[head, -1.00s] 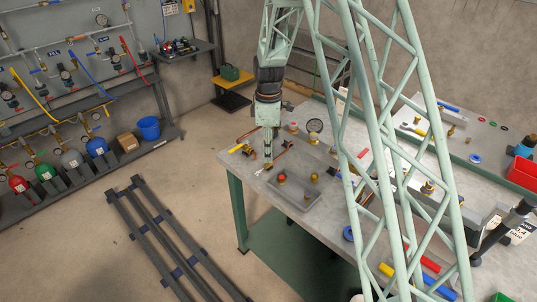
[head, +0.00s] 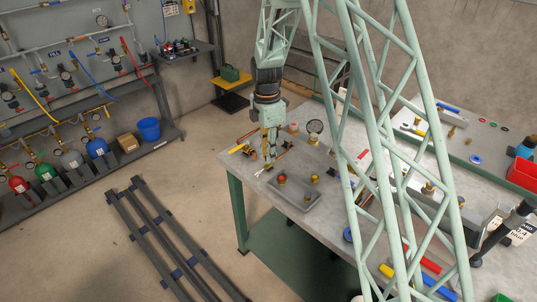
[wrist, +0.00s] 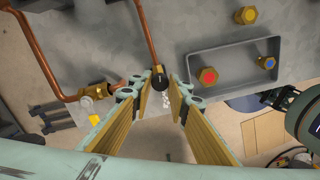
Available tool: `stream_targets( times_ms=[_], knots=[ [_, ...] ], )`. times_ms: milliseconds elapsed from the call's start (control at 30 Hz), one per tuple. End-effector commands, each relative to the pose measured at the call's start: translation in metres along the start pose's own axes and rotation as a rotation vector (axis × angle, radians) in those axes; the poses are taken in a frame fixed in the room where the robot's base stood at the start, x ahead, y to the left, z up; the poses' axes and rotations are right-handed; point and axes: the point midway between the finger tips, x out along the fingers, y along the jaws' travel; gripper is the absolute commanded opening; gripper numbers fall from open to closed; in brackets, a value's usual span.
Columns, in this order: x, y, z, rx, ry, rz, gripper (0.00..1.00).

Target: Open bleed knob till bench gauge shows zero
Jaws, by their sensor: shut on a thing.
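My gripper (head: 269,163) points down at the near left edge of the bench (head: 240,176). In the wrist view its two fingers (wrist: 162,82) close around a small black knob (wrist: 160,80), at the end of a copper pipe (wrist: 145,33). I take this to be the bleed knob; the fingers partly hide it. The bench gauge (head: 315,127) stands upright behind and to the right of my gripper. Its dial is too small to read, and it is not identifiable in the wrist view.
A brass valve (wrist: 97,91) sits on another copper pipe to the left in the wrist view.

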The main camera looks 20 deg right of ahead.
Motion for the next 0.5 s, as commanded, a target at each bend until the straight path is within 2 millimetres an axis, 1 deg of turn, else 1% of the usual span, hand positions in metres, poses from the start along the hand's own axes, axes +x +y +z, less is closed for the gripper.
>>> stream_targets(
  times_ms=[267,300,433,500],
  knots=[
    [-0.0003,0.0003,0.0000,0.000,0.000,0.001,0.06],
    [-0.0003,0.0003,0.0000,0.000,0.000,0.001,0.19],
    [-0.0002,0.0003,0.0000,0.000,0.000,0.001,0.30],
    [-0.0002,0.0002,0.0000,0.001,0.000,0.000,0.30]
  ],
)
